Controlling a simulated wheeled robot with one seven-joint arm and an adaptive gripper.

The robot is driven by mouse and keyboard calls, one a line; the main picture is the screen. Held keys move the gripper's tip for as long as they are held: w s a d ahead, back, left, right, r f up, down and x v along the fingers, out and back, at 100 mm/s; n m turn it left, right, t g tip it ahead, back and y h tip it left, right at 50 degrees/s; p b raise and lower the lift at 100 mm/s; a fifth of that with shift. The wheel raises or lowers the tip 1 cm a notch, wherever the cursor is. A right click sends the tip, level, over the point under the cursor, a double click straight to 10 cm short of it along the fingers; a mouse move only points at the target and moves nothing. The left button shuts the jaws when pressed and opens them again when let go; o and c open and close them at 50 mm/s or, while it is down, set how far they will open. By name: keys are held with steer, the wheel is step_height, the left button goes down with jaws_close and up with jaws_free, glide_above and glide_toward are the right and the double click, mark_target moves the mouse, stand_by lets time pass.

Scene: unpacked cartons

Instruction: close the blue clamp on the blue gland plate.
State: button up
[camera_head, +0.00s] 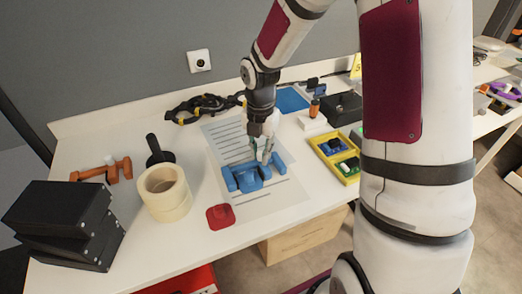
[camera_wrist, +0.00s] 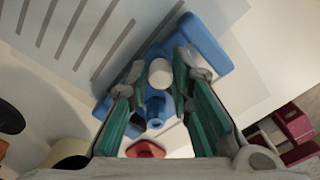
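The blue gland plate (camera_head: 231,182) with the blue clamp (camera_head: 250,178) lies on a lined sheet at the middle of the table. In the wrist view the blue plate (camera_wrist: 206,45) runs diagonally, with a white round end (camera_wrist: 160,73) and a blue cylindrical part (camera_wrist: 155,108) on it. My gripper (camera_head: 264,156) points down just over the blue assembly. In the wrist view its teal-padded fingers (camera_wrist: 160,80) stand apart on either side of the white round end, with gaps showing. The fingers hide part of the clamp, and I cannot tell how far it is closed.
A red piece (camera_head: 220,216) lies in front of the blue assembly. Tape rolls (camera_head: 164,192), an orange clamp piece (camera_head: 101,170) and black boxes (camera_head: 65,223) stand to the left.

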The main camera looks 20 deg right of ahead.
mark_target(261, 152)
steer(key=shift+o, duration=1)
step_height(261, 152, up, 12)
steer(key=shift+r, duration=0.1)
